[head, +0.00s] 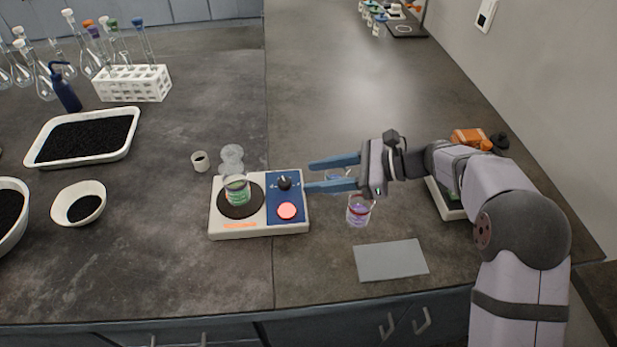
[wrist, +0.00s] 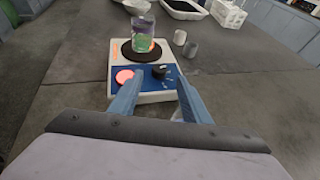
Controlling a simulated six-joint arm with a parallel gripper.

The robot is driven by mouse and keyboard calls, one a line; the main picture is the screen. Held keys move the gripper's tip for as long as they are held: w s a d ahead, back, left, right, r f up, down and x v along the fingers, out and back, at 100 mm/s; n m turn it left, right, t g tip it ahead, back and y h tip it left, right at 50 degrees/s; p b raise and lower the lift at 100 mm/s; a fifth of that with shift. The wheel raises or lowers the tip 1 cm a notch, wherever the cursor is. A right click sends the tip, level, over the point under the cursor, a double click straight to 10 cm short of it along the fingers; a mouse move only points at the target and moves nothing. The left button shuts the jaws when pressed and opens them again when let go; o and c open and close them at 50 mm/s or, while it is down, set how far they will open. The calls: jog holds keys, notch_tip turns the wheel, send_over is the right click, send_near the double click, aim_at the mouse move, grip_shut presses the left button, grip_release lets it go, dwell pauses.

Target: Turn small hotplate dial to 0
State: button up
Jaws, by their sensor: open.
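The small hotplate (head: 222,226) is white with a blue control panel (head: 273,206), and stands on the dark bench. Its black dial (head: 284,183) is on the panel, above a round glowing red light (head: 287,211). The dial also shows in the wrist view (wrist: 159,71). A beaker with green contents (head: 237,190) stands on the dark round heating plate. My gripper (head: 308,177) is open and empty, its blue fingers pointing left at the dial from just right of the panel. In the wrist view the fingers (wrist: 157,92) reach the panel's near edge, with the dial between and beyond them.
A beaker with purple contents (head: 359,211) stands right of the hotplate, beneath my gripper. A grey flat pad (head: 391,260) lies in front. Small clear dishes (head: 231,158) and a small cup (head: 200,161) are behind the hotplate. A white test-tube rack (head: 133,84) stands at back left.

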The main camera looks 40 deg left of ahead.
jog(key=shift+w+d+r, duration=0.1)
jog(key=shift+d, duration=0.05)
jog(key=s+a+r+n+g+h+p, duration=0.1)
jog(key=s+a+r+n+h+p, duration=0.15)
jog(key=s, duration=0.55)
jog(key=s+a+r+n+g+h+p, duration=0.1)
jog(key=s+a+r+n+h+p, duration=0.2)
jog(key=s, duration=0.6)
jog(key=s+a+r+n+g+h+p, duration=0.1)
jog(key=s+a+r+n, duration=0.2)
jog(key=s, duration=0.5)
jog(key=w+d+f+n+t+h, duration=0.1)
jog(key=w+d+n+t, duration=0.1)
jog(key=w+n+t, duration=0.4)
jog(key=w+d+f+n+t, duration=0.1)
jog(key=w+n+t, duration=0.5)
jog(key=w, duration=0.6)
jog(key=shift+w+d+f+n+h, duration=0.3)
jog(key=shift+f+n, duration=0.4)
jog(key=shift+n, duration=0.35)
